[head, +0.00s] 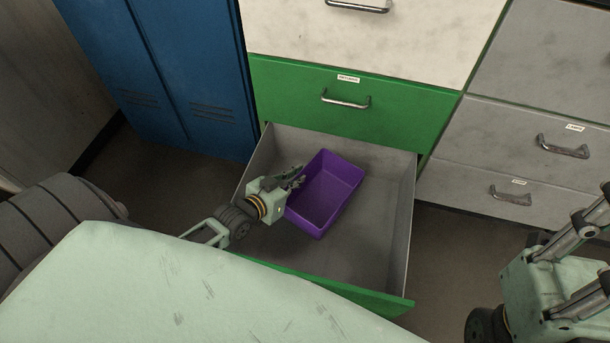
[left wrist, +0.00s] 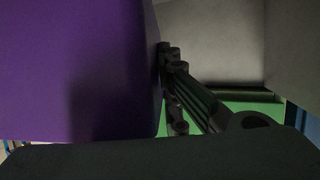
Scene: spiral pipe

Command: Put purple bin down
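The purple bin (head: 325,195) is an open rectangular tub inside the open drawer (head: 376,237), turned at an angle to the drawer walls. I cannot tell whether its base rests on the drawer floor. My left gripper (head: 293,178) is at the bin's left wall and looks shut on it. In the left wrist view the purple bin wall (left wrist: 75,70) fills the left side, and one dark finger lies against its right edge. The other finger is hidden there. My right arm shows at the lower right, but its fingers are out of view.
The drawer has grey walls and a green front (head: 340,292); its right part is bare. Above it is a shut green drawer (head: 300,92). A blue locker (head: 185,80) stands at left, grey drawers (head: 530,140) at right.

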